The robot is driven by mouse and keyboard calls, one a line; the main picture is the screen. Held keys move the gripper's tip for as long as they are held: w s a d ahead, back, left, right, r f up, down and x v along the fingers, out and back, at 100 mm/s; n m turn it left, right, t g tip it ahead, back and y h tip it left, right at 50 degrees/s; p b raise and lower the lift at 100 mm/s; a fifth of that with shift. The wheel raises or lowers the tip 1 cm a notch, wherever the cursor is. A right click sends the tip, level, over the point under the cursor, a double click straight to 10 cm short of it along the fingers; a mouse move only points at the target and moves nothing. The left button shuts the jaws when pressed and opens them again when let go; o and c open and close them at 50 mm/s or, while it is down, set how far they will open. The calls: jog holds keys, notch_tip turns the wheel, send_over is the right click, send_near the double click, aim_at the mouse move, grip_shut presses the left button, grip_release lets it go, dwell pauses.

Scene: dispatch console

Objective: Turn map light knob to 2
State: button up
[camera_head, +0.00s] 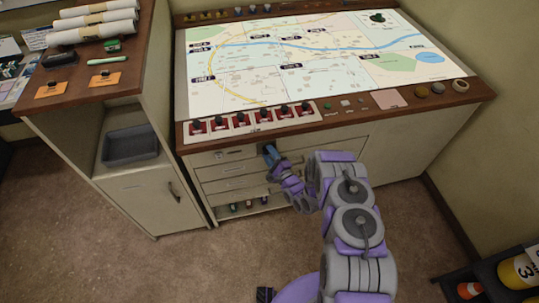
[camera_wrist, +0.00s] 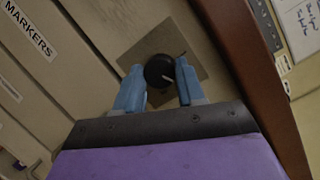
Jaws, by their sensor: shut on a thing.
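The map light knob (camera_wrist: 160,71) is a round black knob with a pale pointer line, seen in the wrist view on a square grey-brown plate (camera_wrist: 190,48). My gripper (camera_wrist: 161,80) has its two blue fingers on either side of the knob, shut on it. The pale line points to the lower right in the wrist view. No numbers on the plate are readable. In the head view my gripper (camera_head: 270,151) reaches the front of the map console (camera_head: 330,141), just under its wooden edge; the knob is mostly hidden there by the fingers.
Drawers (camera_head: 222,170) lie left of and below my gripper; one label reads MARKERS (camera_wrist: 30,30) in the wrist view. The wooden edge (camera_wrist: 250,75) runs close by on the right there. Red switches (camera_head: 240,121) line the console top. A cabinet (camera_head: 140,198) stands at left.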

jog(key=shift+s+d+f, duration=0.1)
jog(key=shift+s+f, duration=0.05)
jog(key=shift+f, duration=0.2)
jog(key=o, duration=0.9)
jog(key=shift+c, duration=0.2)
jog(key=shift+o, duration=0.9)
jog(key=shift+r, duration=0.15)
jog(key=p+v, duration=0.2)
jog(key=v, duration=1.5)
jog(key=shift+p, duration=0.35)
jog(key=shift+s, duration=0.1)
